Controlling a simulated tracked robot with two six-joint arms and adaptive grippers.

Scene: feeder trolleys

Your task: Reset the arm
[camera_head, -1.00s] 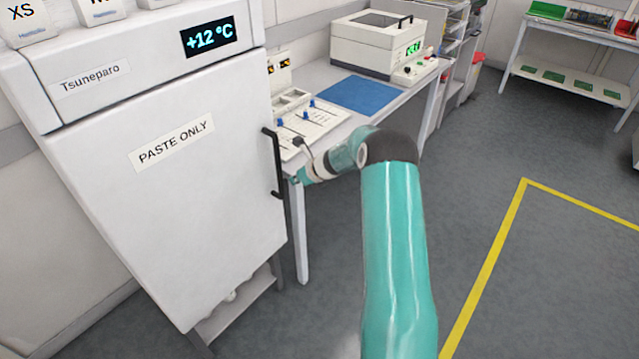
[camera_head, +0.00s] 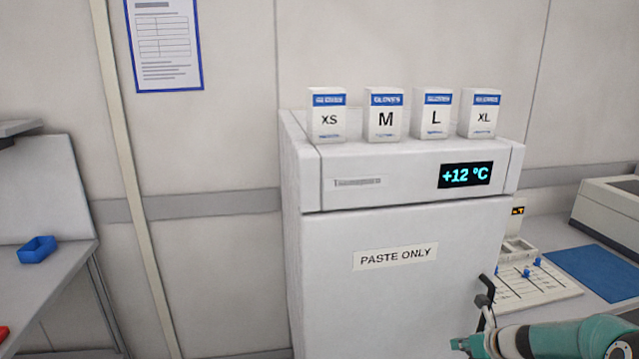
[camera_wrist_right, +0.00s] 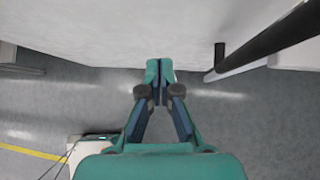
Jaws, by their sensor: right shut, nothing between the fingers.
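My right arm (camera_head: 560,339) comes in at the lower right of the head view. My right gripper (camera_head: 463,345) is in front of the white paste fridge (camera_head: 385,290), left of the fridge's black handle (camera_head: 487,288). In the right wrist view the right gripper (camera_wrist_right: 157,95) has its fingertips together with nothing between them. The fridge front (camera_wrist_right: 120,25) is beyond the fingertips there, and a dark bar lies at the right. My left gripper is not in view.
Several glove boxes (camera_head: 385,115) stand on the fridge. A bench with a blue mat (camera_head: 598,270) and a white tray (camera_head: 530,285) is at the right. A grey table (camera_head: 45,285) with a blue bin (camera_head: 37,249) is at the left.

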